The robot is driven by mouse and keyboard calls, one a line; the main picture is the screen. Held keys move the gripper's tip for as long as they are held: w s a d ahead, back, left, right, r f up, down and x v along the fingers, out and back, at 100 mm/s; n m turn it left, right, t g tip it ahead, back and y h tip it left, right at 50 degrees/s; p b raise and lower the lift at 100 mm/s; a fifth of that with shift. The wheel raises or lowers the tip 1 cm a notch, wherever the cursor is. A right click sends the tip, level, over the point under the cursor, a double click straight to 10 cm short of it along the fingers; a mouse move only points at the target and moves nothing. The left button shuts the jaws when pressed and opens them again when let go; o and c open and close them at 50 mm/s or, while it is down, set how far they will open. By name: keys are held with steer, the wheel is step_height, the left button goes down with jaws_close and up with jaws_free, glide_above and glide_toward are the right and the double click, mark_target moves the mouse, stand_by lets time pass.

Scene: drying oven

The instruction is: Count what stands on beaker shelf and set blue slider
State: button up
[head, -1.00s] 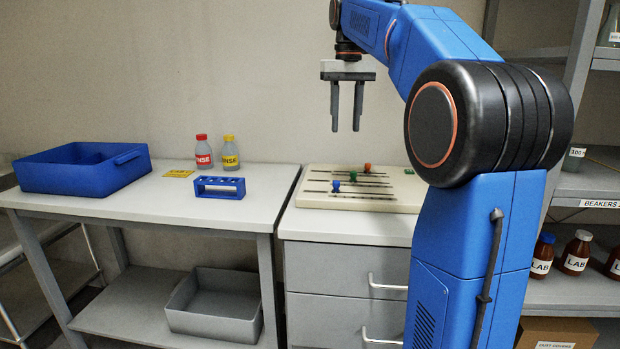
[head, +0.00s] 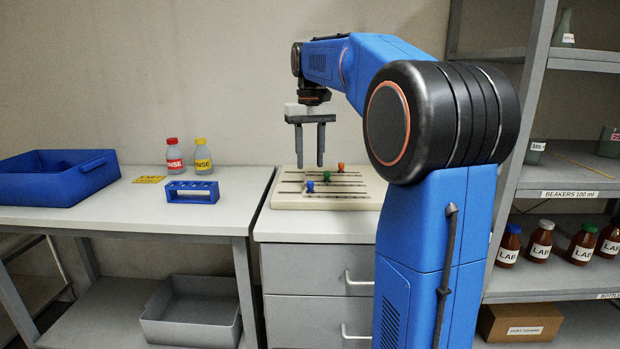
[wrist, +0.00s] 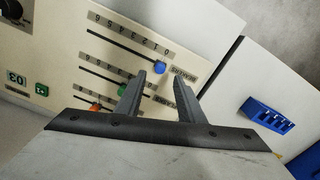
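The blue slider (head: 310,187) sits on the front slot of a cream slider panel (head: 345,202). In the wrist view the blue slider (wrist: 160,68) is at the right end of its numbered slot. My gripper (head: 310,165) is open and empty above the panel; in the wrist view its fingers (wrist: 158,82) point toward the blue slider, apart from it. The beaker shelf (head: 555,182), labelled BEAKERS 100 ml, is at the right. Two grey beakers show on it, one at the left (head: 535,153) and one at the picture edge (head: 608,143). The shelf continues out of view.
A green slider (head: 326,177) and an orange slider (head: 340,168) are on neighbouring slots. Brown bottles (head: 540,242) stand below the beaker shelf. A blue tray (head: 60,185), two rinse bottles (head: 203,160) and a blue rack (head: 192,193) are on the left table.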

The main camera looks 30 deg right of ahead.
mark_target(310, 186)
steer(key=shift+f, duration=3.05)
jaws_close()
